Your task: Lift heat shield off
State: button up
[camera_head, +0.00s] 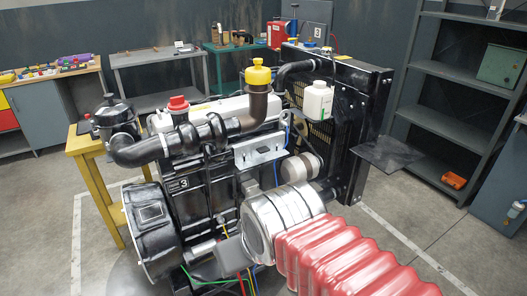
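A bright silver plate with holes (259,151), which looks like the heat shield, sits on the near side of the black diesel engine (190,172), below the dark elbow pipe. It appears seated against the engine; its fixings are too small to tell. My arm, in a red ribbed sleeve, comes in from the lower right. A silver banded cylinder lies at the sleeve's upper left end; I cannot tell whether it is mine. I cannot make out my gripper's fingers, and nothing visible touches the plate.
A white bottle (318,101) and the black radiator frame (372,118) stand to the plate's right. A dark flat panel (385,152) juts out right. Coloured cables hang below. Grey shelves (446,127) stand right, with clear floor before them.

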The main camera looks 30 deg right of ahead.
aim_at(265, 149)
jog(key=u, duration=0.05)
jog(key=i, duration=1)
jog(key=z, duration=0.05)
